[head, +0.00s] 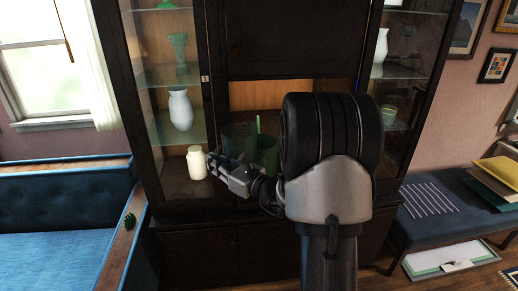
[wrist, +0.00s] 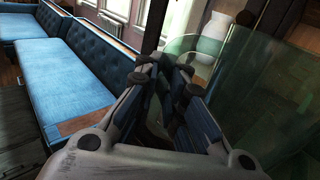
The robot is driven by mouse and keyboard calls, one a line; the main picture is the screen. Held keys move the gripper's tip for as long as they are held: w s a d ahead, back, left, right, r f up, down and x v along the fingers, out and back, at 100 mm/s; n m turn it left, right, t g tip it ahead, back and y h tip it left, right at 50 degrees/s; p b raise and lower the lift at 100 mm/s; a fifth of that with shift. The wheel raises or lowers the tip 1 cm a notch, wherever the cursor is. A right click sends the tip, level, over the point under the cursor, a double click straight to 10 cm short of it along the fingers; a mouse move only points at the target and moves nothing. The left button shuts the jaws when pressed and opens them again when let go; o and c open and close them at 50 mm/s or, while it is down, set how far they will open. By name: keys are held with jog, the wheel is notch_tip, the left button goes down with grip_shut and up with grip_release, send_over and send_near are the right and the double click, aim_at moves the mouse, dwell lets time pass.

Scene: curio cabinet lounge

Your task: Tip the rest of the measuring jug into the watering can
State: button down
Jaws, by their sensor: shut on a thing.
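The measuring jug (head: 238,137) is a clear, dark-greenish vessel at the cabinet's middle opening in the head view. In the wrist view its see-through wall and rim (wrist: 235,85) fill the right side. My gripper (head: 222,167) is shut on the jug at its left side; the exact grip spot is hard to make out. In the wrist view my fingers (wrist: 163,80) are close together beside the glass. A green vessel (head: 266,152) with a thin upright green part stands just right of the jug, partly behind my arm; it appears to be the watering can. The jug's contents cannot be made out.
A cream jar (head: 196,162) stands close left of my gripper. A white vase (head: 180,110) is on the glass shelf above. The cabinet's dark posts (head: 207,80) flank the opening. A blue bench (head: 60,245) is at left, a bench with folders (head: 440,210) at right.

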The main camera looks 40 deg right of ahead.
jog(key=s+a+r+p, duration=0.1)
jog(key=a+r, duration=0.3)
jog(key=shift+a, duration=0.3)
dwell(0.3)
notch_tip(320, 180, up, 6)
jog(key=p, duration=0.4)
jog(key=shift+r+p, duration=0.2)
jog(key=shift+p, duration=0.2)
jog(key=shift+s, duration=0.15)
